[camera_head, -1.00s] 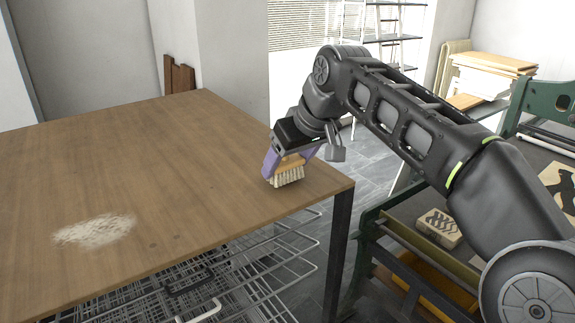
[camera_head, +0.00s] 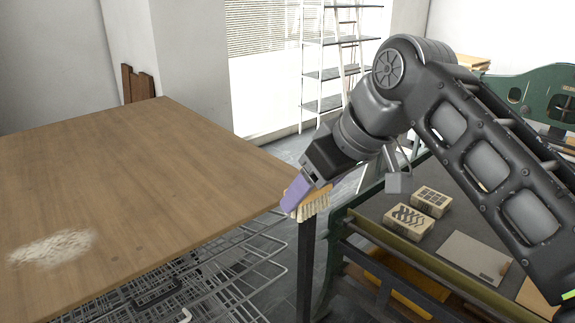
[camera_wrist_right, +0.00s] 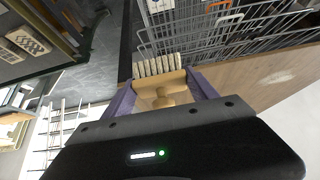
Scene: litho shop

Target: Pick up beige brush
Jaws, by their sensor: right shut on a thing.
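The beige brush (camera_head: 314,204) has a wooden body and pale bristles pointing down. My right gripper (camera_head: 299,195) has purple fingers and is shut on it. In the head view the brush shows at the right corner of the wooden table, in front of the table's dark leg. In the right wrist view the brush (camera_wrist_right: 160,82) sits between the two purple fingers of the right gripper (camera_wrist_right: 160,95), with its knobbed wooden handle toward the wrist and its bristles away. The left gripper is in neither view.
The wooden table (camera_head: 150,190) bears a patch of pale powder (camera_head: 52,248). A wire rack (camera_head: 200,285) is under it. On the right, a green-framed press bed (camera_head: 370,210) holds two patterned blocks (camera_head: 408,224) and a flat sheet (camera_head: 472,258). A ladder-like shelf (camera_head: 340,60) stands behind.

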